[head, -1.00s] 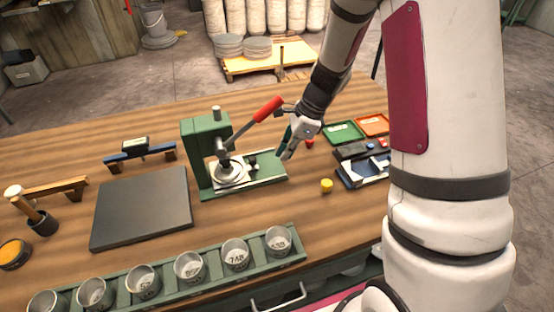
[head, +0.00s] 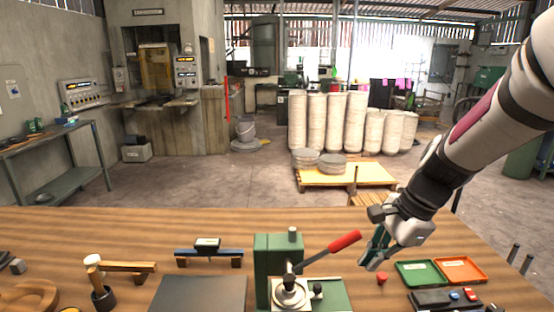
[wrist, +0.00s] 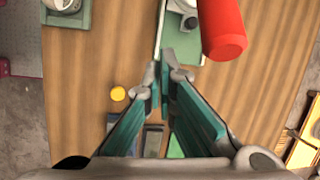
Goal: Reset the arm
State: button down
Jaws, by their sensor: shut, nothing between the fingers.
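My gripper (head: 374,252) hangs above the wooden table at the right in the head view, its green fingers pointing down. In the wrist view my gripper (wrist: 164,82) has its fingertips together, with nothing held. It is beside the green press (head: 278,262) with its red-handled lever (head: 344,240), and apart from it. The red handle (wrist: 222,28) shows large at the upper right in the wrist view.
A green tray (head: 418,272) and an orange tray (head: 460,269) lie right of my gripper. A dark flat plate (head: 198,293) lies left of the press. A yellow knob-like piece (wrist: 118,93) is left of the fingers. Pale rolls stand on the floor behind.

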jog(key=s+r+n+t+h, duration=0.1)
jog(key=s+r+n, duration=0.4)
jog(key=s+n, duration=0.3)
jog(key=s+a+r+n+t+h, duration=0.1)
jog(key=s+r+n+t+h, duration=0.1)
jog(key=s+r+n, duration=0.3)
jog(key=s+n, duration=0.3)
jog(key=s, duration=0.3)
jog(key=shift+h, duration=0.3)
